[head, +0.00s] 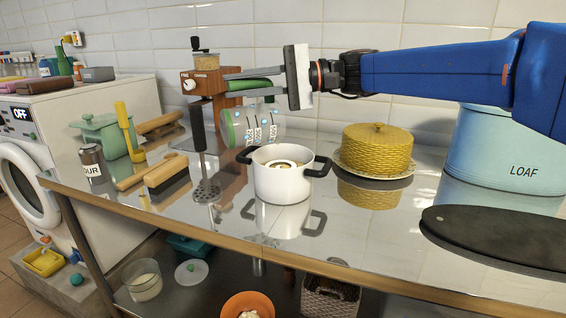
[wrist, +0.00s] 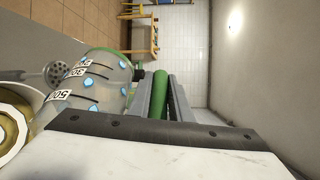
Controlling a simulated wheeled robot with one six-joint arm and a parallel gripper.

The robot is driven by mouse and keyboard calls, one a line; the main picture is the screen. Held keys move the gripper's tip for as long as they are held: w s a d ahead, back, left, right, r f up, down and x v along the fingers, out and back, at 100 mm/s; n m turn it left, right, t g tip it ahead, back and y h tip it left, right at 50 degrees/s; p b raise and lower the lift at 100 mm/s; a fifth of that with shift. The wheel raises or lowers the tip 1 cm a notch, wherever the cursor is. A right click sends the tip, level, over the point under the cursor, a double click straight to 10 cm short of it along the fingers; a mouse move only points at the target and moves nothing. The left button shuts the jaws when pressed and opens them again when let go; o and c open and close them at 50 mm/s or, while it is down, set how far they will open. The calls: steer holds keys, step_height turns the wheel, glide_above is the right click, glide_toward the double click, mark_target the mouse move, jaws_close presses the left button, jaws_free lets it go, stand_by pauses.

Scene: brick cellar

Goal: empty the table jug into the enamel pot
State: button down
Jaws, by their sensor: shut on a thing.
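My gripper (head: 229,84) is shut on the green handle (wrist: 160,95) of the table jug. The jug (head: 255,124) is clear, with number marks and blue drops. It is tipped well over, its green end to the left, just behind and left of the pot in the head view. It also shows in the wrist view (wrist: 95,85). The white enamel pot (head: 283,183) has black handles and stands upright on the steel table. A pale ring-shaped thing shows inside it. I see no stream between jug and pot, and cannot tell what the jug holds.
A grinder (head: 208,82) is behind. A yellow domed dish (head: 377,148), a blue loaf bin (head: 508,150) and a dark board (head: 497,232) are right.

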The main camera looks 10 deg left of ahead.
steer(key=s+a+f+n+t+h, duration=0.1)
steer(key=s+a+f+h, duration=0.2)
steer(key=a, duration=0.1)
steer(key=shift+s+a+r+n+t+h, duration=0.7)
steer(key=shift+s+a+r+t+h, duration=0.85)
steer(key=shift+r, duration=2.7)
steer(key=s+a+f+n+t+h+b, duration=0.1)
steer(key=a+f+h, duration=0.15)
steer(key=f, duration=0.95)
steer(key=s+a+f+t+h, duration=0.1)
steer(key=f+h, duration=0.2)
steer(key=f, duration=0.8)
step_height(320, 180, up, 26)
steer(key=s+a+t+h+b, duration=0.1)
steer(key=t+h, duration=0.1)
steer(key=shift+a+f+n+h, duration=0.2)
steer(key=shift+n+h, duration=0.1)
steer(key=shift+n, duration=0.1)
